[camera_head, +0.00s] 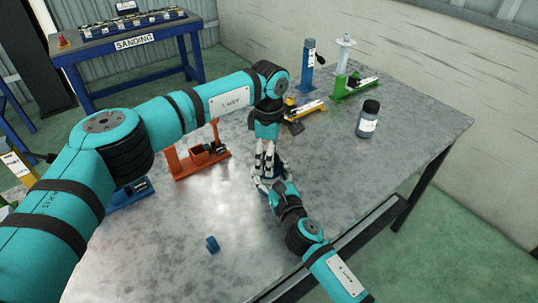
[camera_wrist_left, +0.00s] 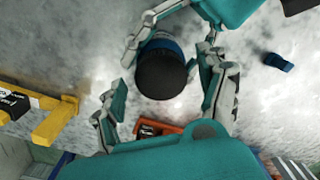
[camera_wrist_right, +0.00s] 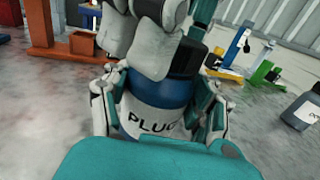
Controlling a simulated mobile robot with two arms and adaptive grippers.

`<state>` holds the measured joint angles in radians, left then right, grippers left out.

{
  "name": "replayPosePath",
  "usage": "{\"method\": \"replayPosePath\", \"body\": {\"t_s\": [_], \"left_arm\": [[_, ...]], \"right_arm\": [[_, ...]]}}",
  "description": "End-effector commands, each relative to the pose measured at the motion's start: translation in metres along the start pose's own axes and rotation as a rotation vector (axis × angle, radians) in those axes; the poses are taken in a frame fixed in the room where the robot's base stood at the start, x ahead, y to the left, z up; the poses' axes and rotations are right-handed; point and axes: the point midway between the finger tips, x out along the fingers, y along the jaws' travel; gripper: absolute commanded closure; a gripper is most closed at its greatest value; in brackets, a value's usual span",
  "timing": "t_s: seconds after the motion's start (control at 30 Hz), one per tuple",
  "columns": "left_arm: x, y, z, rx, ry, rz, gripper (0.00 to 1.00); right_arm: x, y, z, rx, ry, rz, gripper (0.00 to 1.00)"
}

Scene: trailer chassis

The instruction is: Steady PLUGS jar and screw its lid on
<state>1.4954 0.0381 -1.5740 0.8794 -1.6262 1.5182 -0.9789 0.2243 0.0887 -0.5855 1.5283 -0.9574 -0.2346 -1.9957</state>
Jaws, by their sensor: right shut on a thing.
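The PLUGS jar (camera_wrist_right: 158,115) stands upright on the metal table, with a white label and a blue band above it. Its black lid (camera_wrist_left: 163,74) sits on top of the jar; whether it is threaded cannot be told. My right gripper (camera_wrist_right: 160,108) is shut on the jar's body from the near side, one finger on each side. My left gripper (camera_head: 267,160) points down from above, its fingers open around the lid, with a gap showing in the left wrist view (camera_wrist_left: 168,95). In the head view the fingers hide most of the jar.
A small blue piece (camera_head: 212,244) lies near the front edge. A dark lidded bottle (camera_head: 368,119) stands to the right. Orange (camera_head: 198,161), yellow (camera_head: 303,110) and green (camera_head: 352,89) fixtures stand behind.

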Motion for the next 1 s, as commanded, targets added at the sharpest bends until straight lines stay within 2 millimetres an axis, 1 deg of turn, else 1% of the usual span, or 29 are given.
{"method": "replayPosePath", "body": {"t_s": [0.23, 0.37, 0.47, 0.7, 0.8, 0.9, 1.0], "left_arm": [[-0.001, 0.000, 0.000, 0.000, 0.000, -0.001, 0.24], [-0.012, 0.001, 0.000, -0.001, -0.001, 0.002, 0.24], [-0.030, 0.001, 0.000, -0.001, 0.000, 0.002, 0.24], [-0.082, 0.001, 0.000, -0.001, 0.000, 0.004, 0.24], [-0.099, 0.001, 0.000, 0.000, -0.001, 0.002, 0.24], [-0.111, 0.001, 0.000, -0.001, 0.000, 0.000, 0.24], [-0.117, 0.001, 0.000, -0.001, 0.000, 0.001, 0.24]], "right_arm": [[0.000, 0.000, 0.000, 0.001, 0.001, 0.000, 1.00], [0.000, 0.000, 0.000, 0.001, 0.001, 0.000, 1.00], [0.000, 0.000, 0.000, 0.001, 0.001, 0.000, 1.00], [0.000, 0.000, 0.000, 0.001, 0.001, 0.000, 1.00], [0.000, 0.000, 0.000, 0.001, 0.001, 0.000, 1.00], [0.000, 0.000, 0.000, 0.001, 0.001, 0.000, 1.00], [0.000, 0.000, 0.000, 0.001, 0.001, 0.000, 1.00]]}}
